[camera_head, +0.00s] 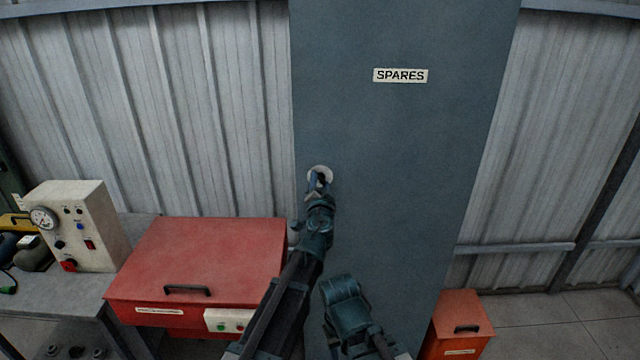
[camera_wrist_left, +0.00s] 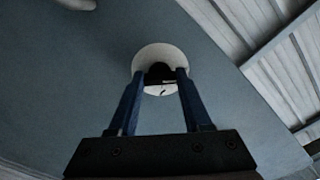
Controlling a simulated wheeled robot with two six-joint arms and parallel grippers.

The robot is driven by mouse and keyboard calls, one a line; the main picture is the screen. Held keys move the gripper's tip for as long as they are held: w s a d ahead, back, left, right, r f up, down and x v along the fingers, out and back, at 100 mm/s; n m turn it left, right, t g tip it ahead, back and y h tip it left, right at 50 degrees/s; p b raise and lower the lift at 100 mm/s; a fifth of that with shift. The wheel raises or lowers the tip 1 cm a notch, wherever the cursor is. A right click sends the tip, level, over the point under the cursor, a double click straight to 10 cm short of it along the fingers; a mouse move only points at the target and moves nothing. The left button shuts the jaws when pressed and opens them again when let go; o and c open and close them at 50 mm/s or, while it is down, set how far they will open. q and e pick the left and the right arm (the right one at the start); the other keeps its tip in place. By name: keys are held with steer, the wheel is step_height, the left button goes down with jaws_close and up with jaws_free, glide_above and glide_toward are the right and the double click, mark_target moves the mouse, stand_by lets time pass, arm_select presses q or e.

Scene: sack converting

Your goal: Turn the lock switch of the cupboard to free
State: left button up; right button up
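The cupboard (camera_head: 410,150) is a tall blue-grey cabinet with a SPARES label. Its lock switch shows as a pale round plate (camera_head: 320,169) near the cupboard's left edge. In the left wrist view the plate (camera_wrist_left: 160,88) has a dark knob (camera_wrist_left: 160,73) at its middle. My left gripper (camera_head: 318,182) is at the switch. In the left wrist view its two blue fingers (camera_wrist_left: 160,76) stand apart, one on each side of the knob. Whether they press on it cannot be told. The fingers partly hide the switch in the head view.
A red box (camera_head: 205,260) with a black handle and a button panel stands left of the cupboard. A bench with a gauge panel (camera_head: 85,225) is at far left. An orange-red box (camera_head: 462,320) stands on the right. Floor is bare at lower right.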

arm_select(q)
jaws_close()
steer(key=shift+m, duration=0.3)
steer(key=m, duration=1.1)
steer(key=shift+m, duration=0.4)
steer(key=m, duration=0.5)
steer(key=shift+m, duration=0.4)
steer(key=o, duration=0.8)
jaws_free()
